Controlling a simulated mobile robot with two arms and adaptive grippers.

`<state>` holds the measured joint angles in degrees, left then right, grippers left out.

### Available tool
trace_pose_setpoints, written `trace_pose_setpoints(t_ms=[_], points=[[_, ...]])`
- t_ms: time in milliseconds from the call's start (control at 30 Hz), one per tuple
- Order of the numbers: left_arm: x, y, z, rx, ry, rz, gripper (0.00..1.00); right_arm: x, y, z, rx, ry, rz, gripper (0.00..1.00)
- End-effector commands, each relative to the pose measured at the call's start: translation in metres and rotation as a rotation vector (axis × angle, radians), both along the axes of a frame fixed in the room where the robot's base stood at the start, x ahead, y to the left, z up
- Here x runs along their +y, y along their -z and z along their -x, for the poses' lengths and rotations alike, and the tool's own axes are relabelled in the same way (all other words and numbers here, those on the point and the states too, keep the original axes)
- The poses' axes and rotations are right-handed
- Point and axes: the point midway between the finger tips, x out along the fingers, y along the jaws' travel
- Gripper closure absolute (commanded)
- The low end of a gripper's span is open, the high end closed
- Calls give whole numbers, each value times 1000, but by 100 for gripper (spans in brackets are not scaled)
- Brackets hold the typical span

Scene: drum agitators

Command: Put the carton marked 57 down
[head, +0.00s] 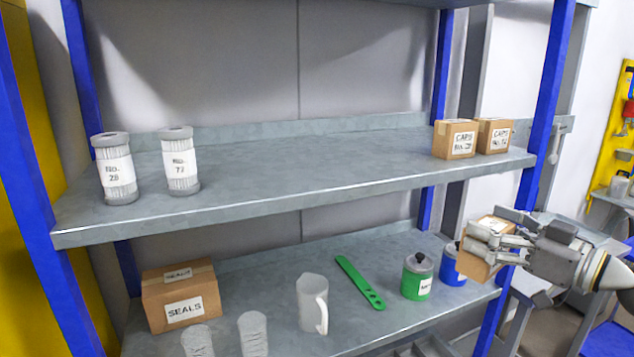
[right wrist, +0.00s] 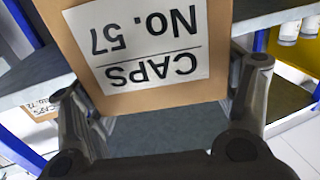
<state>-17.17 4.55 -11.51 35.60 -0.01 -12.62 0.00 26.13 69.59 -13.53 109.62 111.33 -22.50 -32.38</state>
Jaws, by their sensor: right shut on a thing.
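The carton marked 57 is a small brown box in my right gripper (head: 488,243), in front of the shelf unit's right post. In the head view the carton (head: 473,268) is partly hidden by the fingers. In the right wrist view the carton (right wrist: 222,92) shows its white label, "CAPS No. 57", upside down. The gripper's fingers (right wrist: 160,100) are on its two sides. My left gripper is not in view.
The upper shelf (head: 300,180) bears two filters (head: 117,170) at left and two caps cartons (head: 455,140) at right; its middle is clear. The lower shelf (head: 250,275) bears a seals carton (head: 180,295), a white jug (head: 313,305), a green strip (head: 360,283), and green (head: 417,278) and blue (head: 453,265) jars.

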Motion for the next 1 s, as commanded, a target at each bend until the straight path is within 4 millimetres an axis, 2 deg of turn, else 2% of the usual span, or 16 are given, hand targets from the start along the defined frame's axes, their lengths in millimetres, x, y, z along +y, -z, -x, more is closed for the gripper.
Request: trace_pose_setpoints(t_ms=[33, 200, 567, 667, 800, 1000], points=[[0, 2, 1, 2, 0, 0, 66, 16, 25, 3, 6, -15, -4, 49], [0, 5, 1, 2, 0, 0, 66, 56, 87, 19, 2, -25, 2, 49], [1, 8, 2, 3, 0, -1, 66, 82, 127, 38, 1, -2, -2, 49], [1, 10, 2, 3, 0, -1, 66, 96, 151, 52, 8, 17, -4, 49], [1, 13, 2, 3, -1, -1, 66, 117, 188, 83, 14, 86, -8, 49], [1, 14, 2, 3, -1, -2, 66, 124, 207, 105, 10, 165, -6, 49]])
